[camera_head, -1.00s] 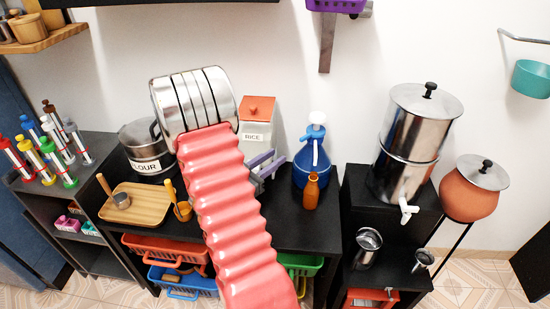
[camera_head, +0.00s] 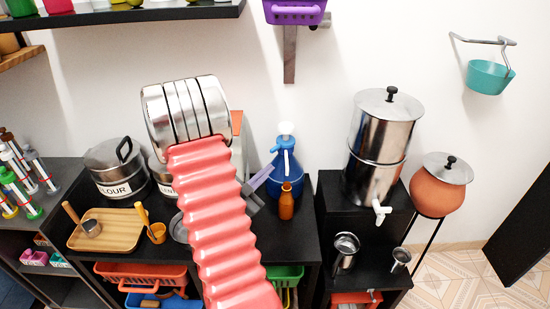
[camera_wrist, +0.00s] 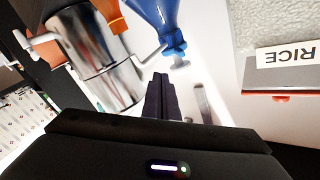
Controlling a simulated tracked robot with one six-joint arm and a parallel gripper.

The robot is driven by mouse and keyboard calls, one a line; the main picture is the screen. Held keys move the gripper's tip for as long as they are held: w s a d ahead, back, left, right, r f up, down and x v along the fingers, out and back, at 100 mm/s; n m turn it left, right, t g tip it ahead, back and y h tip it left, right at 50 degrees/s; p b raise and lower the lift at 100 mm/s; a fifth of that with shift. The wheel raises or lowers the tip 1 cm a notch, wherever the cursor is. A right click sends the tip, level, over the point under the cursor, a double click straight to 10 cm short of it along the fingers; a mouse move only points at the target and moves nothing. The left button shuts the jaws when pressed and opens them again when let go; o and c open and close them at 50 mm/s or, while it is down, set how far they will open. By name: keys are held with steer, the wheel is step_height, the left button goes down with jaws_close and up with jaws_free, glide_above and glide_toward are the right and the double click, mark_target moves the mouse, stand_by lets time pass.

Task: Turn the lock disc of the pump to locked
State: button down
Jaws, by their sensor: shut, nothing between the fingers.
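The pump is a blue bottle (camera_head: 287,168) with a white top (camera_head: 286,129), standing on the black cabinet right of my arm. Its lock disc is too small to tell apart or read. My gripper (camera_head: 262,178) is shut and empty. In the head view its fingers reach toward the left side of the blue bottle; whether they touch it I cannot tell. In the wrist view the blue bottle (camera_wrist: 148,18) appears upside down above my shut fingers (camera_wrist: 161,78), with its neck close past their tips and a clear gap in the picture.
A small brown bottle (camera_head: 287,203) stands in front of the pump. A steel water dispenser (camera_head: 380,145) and a clay pot (camera_head: 441,187) stand to the right. A flour pot (camera_head: 112,172) and a wooden tray (camera_head: 105,229) are left. A purple basket (camera_head: 295,13) hangs above.

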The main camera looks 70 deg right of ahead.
steer(key=m+t, duration=0.1)
steer(key=m, duration=0.2)
steer(key=m+t, duration=0.1)
steer(key=m, duration=0.2)
steer(key=w+a+m, duration=0.1)
steer(key=m, duration=0.3)
steer(key=shift+f+t, duration=0.4)
steer(key=shift+d, duration=0.1)
glide_toward(282, 144)
steer(key=d+f, duration=0.1)
steer(key=d, duration=0.2)
steer(key=shift+s+d+f, duration=0.1)
steer(key=shift+s+d, duration=0.05)
steer(key=shift+s, duration=0.25)
